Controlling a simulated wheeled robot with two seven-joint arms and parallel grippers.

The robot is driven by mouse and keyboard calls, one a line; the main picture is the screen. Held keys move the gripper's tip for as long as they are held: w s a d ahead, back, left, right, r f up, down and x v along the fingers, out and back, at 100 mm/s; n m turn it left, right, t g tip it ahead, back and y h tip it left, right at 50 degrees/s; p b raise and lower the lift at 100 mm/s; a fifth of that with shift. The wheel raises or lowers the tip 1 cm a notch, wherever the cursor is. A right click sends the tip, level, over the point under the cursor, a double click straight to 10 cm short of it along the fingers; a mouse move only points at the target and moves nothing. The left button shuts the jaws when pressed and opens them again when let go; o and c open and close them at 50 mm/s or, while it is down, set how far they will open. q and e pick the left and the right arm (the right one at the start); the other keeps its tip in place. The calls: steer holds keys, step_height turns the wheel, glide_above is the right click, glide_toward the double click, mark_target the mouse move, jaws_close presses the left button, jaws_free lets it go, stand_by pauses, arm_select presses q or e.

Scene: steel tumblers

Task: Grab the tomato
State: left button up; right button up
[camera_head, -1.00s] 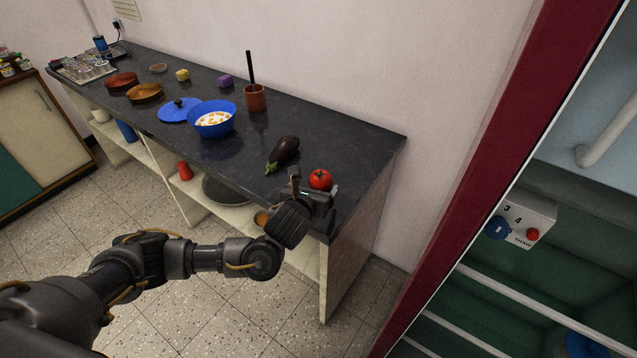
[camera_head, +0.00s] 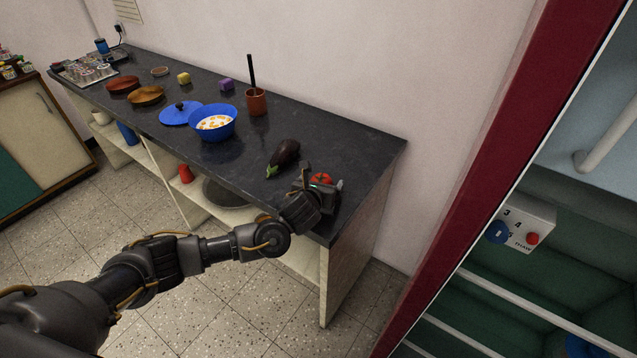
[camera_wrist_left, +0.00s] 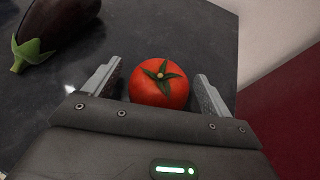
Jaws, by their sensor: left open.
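The red tomato (camera_head: 321,179) with a green stem sits on the dark countertop near its right end. It also shows in the left wrist view (camera_wrist_left: 158,88), between the two fingers. My left gripper (camera_head: 322,184) is open around the tomato at counter level. In the left wrist view, a gap shows between the tomato and the right finger; the left finger (camera_wrist_left: 100,78) is also apart from it. The head view hides the tomato's lower part behind the gripper. My right gripper is not in view.
A dark eggplant (camera_head: 284,157) lies just left of my left gripper. A blue bowl (camera_head: 213,123), blue lid (camera_head: 182,113) and brown cup (camera_head: 257,102) stand farther along the counter (camera_head: 345,140). A dark red frame (camera_head: 470,150) of an open cabinet is at right.

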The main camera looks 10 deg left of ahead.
arm_select(q)
steer(key=c, duration=1.1)
steer(key=shift+r, duration=0.15)
